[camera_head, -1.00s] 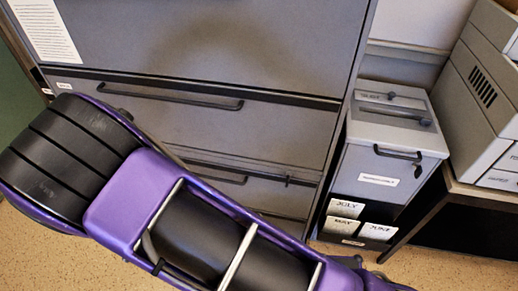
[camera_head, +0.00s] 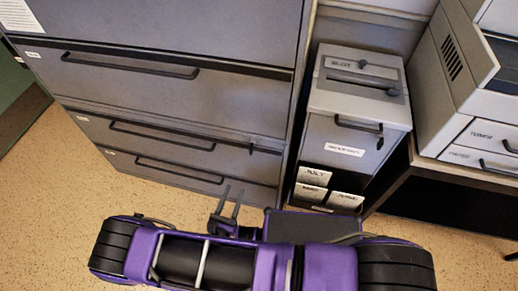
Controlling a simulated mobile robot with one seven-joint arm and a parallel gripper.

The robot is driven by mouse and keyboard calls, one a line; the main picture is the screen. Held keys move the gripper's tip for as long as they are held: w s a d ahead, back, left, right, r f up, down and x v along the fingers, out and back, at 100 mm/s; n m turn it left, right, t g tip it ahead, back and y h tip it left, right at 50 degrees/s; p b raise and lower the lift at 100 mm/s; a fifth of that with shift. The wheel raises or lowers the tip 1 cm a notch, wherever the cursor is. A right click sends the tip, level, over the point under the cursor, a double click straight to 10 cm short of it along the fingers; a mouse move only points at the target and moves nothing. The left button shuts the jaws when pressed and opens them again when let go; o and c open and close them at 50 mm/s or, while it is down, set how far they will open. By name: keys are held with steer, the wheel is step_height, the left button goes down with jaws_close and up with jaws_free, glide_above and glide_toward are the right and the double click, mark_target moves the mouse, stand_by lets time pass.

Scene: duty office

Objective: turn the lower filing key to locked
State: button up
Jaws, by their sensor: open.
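A grey filing cabinet (camera_head: 170,100) with several wide drawers and dark bar handles fills the left and middle. A small dark key (camera_head: 252,148) sticks out near the right end of a lower drawer, beside that drawer's handle (camera_head: 161,136). I cannot tell from its size whether it is turned to locked. My gripper (camera_head: 233,189) is open and empty, its two dark fingers pointing up the picture toward the cabinet's lower right. It appears below the key in the picture and apart from it.
A grey slotted box (camera_head: 355,110) with a handle and month-labelled cards stands right of the cabinet. Speckled floor (camera_head: 50,200) is clear at left.

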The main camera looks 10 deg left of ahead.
glide_toward(250, 151)
steer(key=shift+n, duration=0.3)
steer(key=w, duration=0.3)
steer(key=w+d, duration=0.1)
steer(key=w, duration=0.5)
steer(key=shift+w+d, duration=0.3)
steer(key=shift+w, duration=0.05)
jaws_close()
